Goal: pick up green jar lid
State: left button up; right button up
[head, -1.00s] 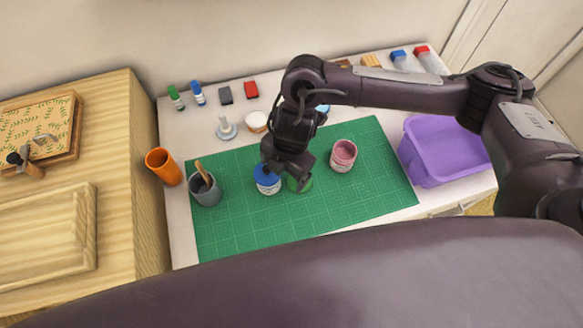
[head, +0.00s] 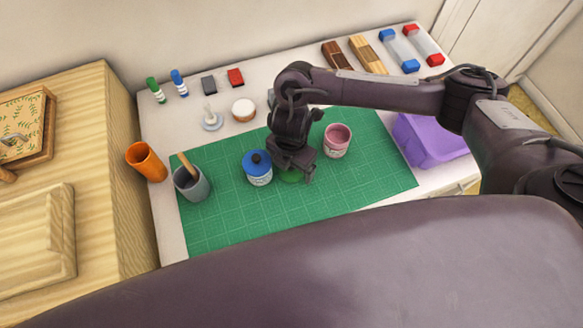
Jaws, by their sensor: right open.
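The green jar lid (head: 290,176) lies on the green cutting mat (head: 330,190), mostly hidden under my right gripper. My right gripper (head: 293,174) is open and points down right over the lid; whether its fingers touch the lid cannot be told. A white jar with a blue lid and dark knob (head: 257,168) stands just left of the gripper. A pink open jar (head: 337,141) stands to its right. My left gripper does not show.
A grey cup with a wooden tool (head: 192,183) and an orange cup (head: 146,161) stand at the left. A purple bin (head: 428,140) is at the right, partly behind my right arm. The mat's front is clear.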

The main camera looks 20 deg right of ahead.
jog(key=c, duration=1.1)
jog(key=shift+o, duration=0.2)
